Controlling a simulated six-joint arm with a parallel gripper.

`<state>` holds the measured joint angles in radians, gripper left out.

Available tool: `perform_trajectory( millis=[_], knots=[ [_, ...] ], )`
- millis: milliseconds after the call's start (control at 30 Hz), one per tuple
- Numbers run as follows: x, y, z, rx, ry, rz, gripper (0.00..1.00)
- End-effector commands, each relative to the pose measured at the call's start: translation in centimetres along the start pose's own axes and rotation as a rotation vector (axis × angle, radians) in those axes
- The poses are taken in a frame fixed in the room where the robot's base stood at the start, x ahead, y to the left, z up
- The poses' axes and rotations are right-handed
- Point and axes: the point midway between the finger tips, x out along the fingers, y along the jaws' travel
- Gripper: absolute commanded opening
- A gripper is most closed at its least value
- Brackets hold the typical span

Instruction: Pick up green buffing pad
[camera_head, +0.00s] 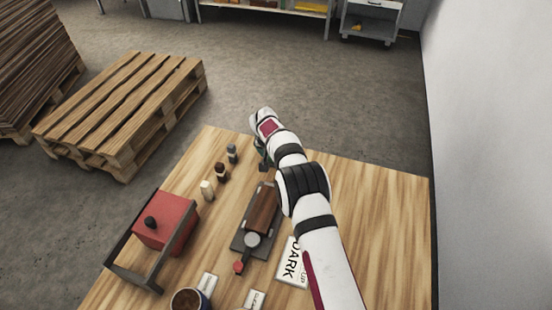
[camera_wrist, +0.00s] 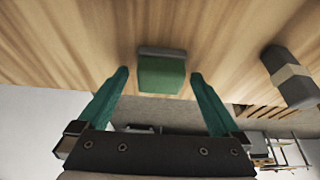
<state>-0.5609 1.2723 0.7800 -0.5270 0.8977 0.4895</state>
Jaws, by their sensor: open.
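The green buffing pad (camera_wrist: 161,75) shows in the wrist view as a small green block with a grey strip along its far edge, on the wooden table (camera_wrist: 60,35). My gripper (camera_wrist: 160,78) has two teal fingers spread apart, one on each side of the pad. No contact between the fingers and the pad is visible. In the head view my gripper (camera_head: 262,160) is near the far edge of the table, mostly behind my arm. The pad cannot be made out there.
A dark bottle with a pale band (camera_wrist: 289,76) stands right of the pad in the wrist view. In the head view, small bottles (camera_head: 221,171), a red box (camera_head: 165,220), a dark conveyor with a brown block (camera_head: 263,209), a white sign (camera_head: 294,262) and a cup (camera_head: 189,300) are on the table. Its right side is clear.

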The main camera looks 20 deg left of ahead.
Motion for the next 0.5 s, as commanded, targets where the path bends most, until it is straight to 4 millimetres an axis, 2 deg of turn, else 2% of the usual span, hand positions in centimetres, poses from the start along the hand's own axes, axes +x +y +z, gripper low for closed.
perform_trajectory(
  millis=[67, 500],
  knots=[
    [-0.02, 0.00, 0.00, 0.000, 0.000, 0.000, 0.96],
    [-0.06, -0.01, 0.01, 0.000, 0.000, 0.000, 0.17]
  ],
)
